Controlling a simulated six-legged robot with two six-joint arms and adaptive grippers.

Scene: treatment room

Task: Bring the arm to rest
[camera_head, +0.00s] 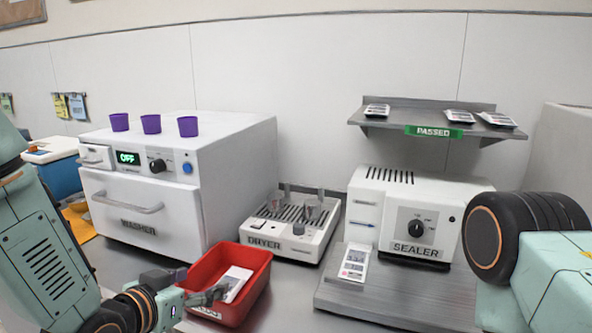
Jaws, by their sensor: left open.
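My left arm comes in from the left, and its gripper (218,293) is at the lower centre. The gripper is open, its fingers over the left part of the red bin (257,283). A white card or pouch (236,280) lies in the bin near the fingertips; I cannot tell whether they touch it. My right arm shows only as a thick link at the right edge; its gripper is out of the frame.
A white washer (170,185) with several purple cups stands left. A dryer (290,225) is behind the bin. The sealer (415,215), with a pouch (355,262) before it, stands right under a grey shelf (390,125) with a PASSED label. A blue box (62,178) is far left.

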